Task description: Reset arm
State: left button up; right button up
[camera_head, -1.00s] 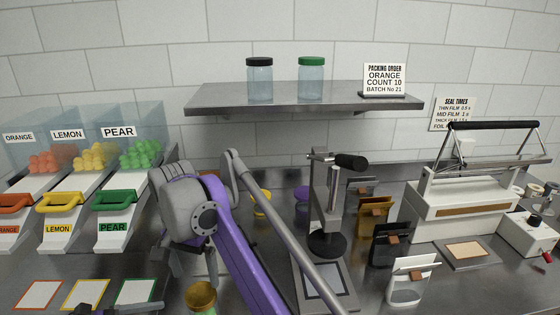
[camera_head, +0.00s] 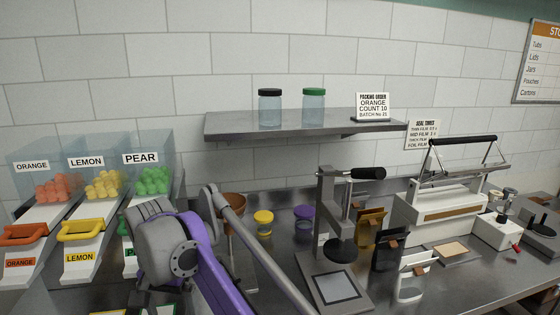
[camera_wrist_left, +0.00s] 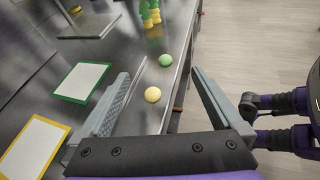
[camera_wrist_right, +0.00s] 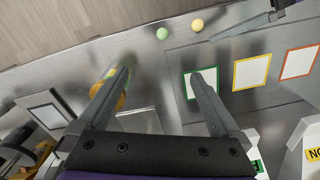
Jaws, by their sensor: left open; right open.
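In the left wrist view my left gripper (camera_wrist_left: 165,95) is open and empty above the counter's front edge. A yellow ball (camera_wrist_left: 152,94) and a green ball (camera_wrist_left: 166,60) lie on the counter, showing between its fingers. In the right wrist view my right gripper (camera_wrist_right: 160,85) is open, its fingers wide apart over the steel counter. A green and orange-yellow item (camera_wrist_right: 122,101) shows partly behind its left finger; I cannot tell whether they touch. In the head view a purple and grey arm of mine crosses the lower middle, and neither gripper's fingertips show.
Orange (camera_head: 20,233), lemon (camera_head: 81,230) and pear dispensers stand at left, the pear one partly behind my arm. A press (camera_head: 334,225), pouches (camera_head: 388,248) and a sealer (camera_head: 440,210) stand at right. A shelf (camera_head: 230,124) with two jars hangs above.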

pick_arm(q)
jog(key=d+f+m+g+y, duration=0.15)
jog(key=d+m, duration=0.25)
jog(key=d, duration=0.4)
pick_arm(e)
jog(key=d+f+t+y+p, duration=0.1)
jog(key=d+f+t, duration=0.1)
jog(key=d, duration=2)
pick_arm(q)
jog(key=s+d+m+y, duration=0.3)
jog(key=s+m+y, duration=0.1)
jog(key=m, duration=0.6)
jog(key=s+d+f+m+y+p, duration=0.1)
jog(key=s+d+m+y, duration=0.3)
jog(key=m, duration=0.5)
jog(key=shift+s+f+m+y, duration=0.3)
jog(key=shift+s+m+y, duration=0.15)
jog(key=shift+y, duration=0.5)
pick_arm(e)
jog(key=s+d+f+n+t+h, duration=0.1)
jog(key=s+d+f+t, duration=0.2)
jog(key=s+d+f, duration=1.1)
jog(key=s+d, duration=0.2)
jog(key=d, duration=0.2)
jog(key=shift+d, duration=0.2)
pick_arm(q)
jog(key=shift+g, duration=0.25)
pick_arm(e)
jog(key=shift+f, duration=0.1)
